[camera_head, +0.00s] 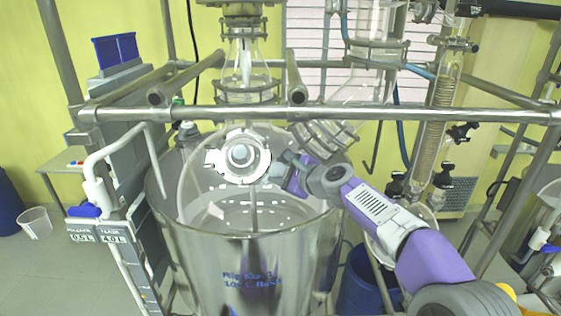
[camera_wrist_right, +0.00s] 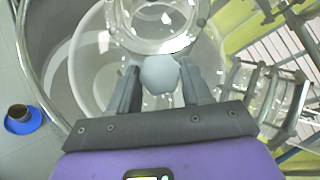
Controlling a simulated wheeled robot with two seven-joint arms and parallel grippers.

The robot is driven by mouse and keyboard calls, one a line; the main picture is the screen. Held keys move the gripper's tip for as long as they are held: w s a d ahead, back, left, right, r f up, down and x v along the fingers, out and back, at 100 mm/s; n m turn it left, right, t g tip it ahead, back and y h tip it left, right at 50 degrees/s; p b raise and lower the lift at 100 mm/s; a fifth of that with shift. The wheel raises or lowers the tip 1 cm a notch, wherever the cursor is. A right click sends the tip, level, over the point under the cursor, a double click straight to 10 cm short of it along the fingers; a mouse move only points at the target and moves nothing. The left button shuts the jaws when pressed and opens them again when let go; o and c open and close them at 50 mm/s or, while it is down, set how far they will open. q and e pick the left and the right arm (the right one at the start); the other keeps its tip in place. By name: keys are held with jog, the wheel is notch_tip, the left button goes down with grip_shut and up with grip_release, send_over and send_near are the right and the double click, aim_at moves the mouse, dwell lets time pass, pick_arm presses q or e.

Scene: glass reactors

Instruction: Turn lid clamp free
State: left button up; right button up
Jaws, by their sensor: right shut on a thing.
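In the right wrist view the ring (camera_wrist_right: 120,42) is at the top, cut off by the frame edge. A rounded grey knob (camera_wrist_right: 160,75) sits at its near side. My right gripper (camera_head: 280,165) reaches in from the right at the clamp's right side. In the right wrist view its two dark fingers (camera_wrist_right: 159,82) are shut on the knob, one on each side. My left gripper is not in view.
A tilted glass neck with a metal flange (camera_head: 325,140) is close above my right gripper. A coiled condenser (camera_head: 440,110) stands at right.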

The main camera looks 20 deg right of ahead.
jog(key=n+g+p, duration=0.1)
jog(key=n+p, duration=0.1)
jog(key=n+g+p, duration=0.1)
jog(key=n+p, duration=0.1)
jog(key=p, duration=0.1)
jog(key=shift+w+r+g+y, duration=0.1)
jog(key=shift+r+g+y, duration=0.2)
jog(key=shift+r+y, duration=0.1)
jog(key=shift+f+n+g+p, duration=0.1)
jog(key=shift+n+g+p, duration=0.4)
jog(key=shift+n+p, duration=0.35)
jog(key=o, duration=1.1)
jog(key=shift+c, duration=0.2)
jog(key=v, duration=0.7)
jog(key=shift+d+b, duration=0.2)
jog(key=shift+b, duration=0.25)
